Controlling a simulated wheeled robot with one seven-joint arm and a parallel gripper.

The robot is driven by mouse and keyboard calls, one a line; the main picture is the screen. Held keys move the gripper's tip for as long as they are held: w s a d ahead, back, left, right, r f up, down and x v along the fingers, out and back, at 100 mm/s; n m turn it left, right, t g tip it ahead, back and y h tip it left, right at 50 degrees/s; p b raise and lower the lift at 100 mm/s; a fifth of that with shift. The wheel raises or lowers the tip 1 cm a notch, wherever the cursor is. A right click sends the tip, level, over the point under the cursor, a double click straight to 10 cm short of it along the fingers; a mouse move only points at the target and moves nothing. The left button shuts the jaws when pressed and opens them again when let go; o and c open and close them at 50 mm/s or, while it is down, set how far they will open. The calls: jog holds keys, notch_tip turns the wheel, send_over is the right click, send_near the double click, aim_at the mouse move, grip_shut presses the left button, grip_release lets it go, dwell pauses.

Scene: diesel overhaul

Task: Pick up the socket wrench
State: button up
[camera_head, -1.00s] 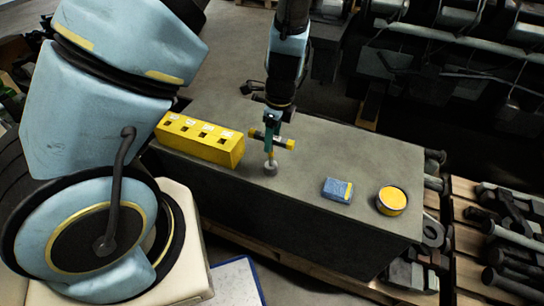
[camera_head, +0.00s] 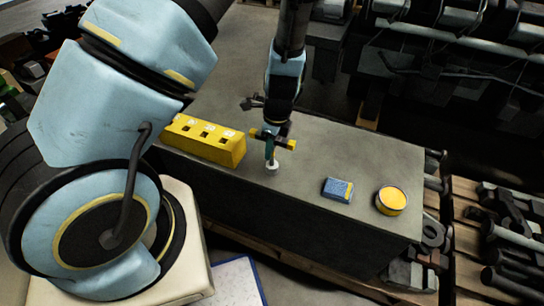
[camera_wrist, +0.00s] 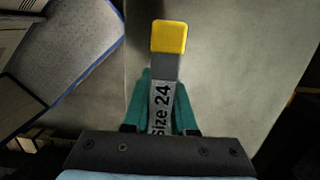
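The socket wrench (camera_head: 286,143) is a T-shaped tool with a dark crossbar, yellow ends and a pale socket at its lower end. It stands upright over the grey block's top, near the front edge. My gripper (camera_head: 270,147) points down at it from above. In the wrist view, the teal fingers of my gripper (camera_wrist: 163,100) lie close against both sides of the wrench's grey bar (camera_wrist: 162,75), marked "Size 24", with a yellow end. The gripper looks shut on it. Whether the socket touches the surface is hard to tell.
A yellow holder (camera_head: 205,143) with several square holes is left of the wrench on the grey block (camera_head: 330,240). A blue box (camera_head: 338,189) and a round yellow tin (camera_head: 391,200) sit to the right. Pallets with metal parts (camera_head: 505,225) lie beyond the right edge.

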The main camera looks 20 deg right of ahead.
grip_shut()
dwell(0.8)
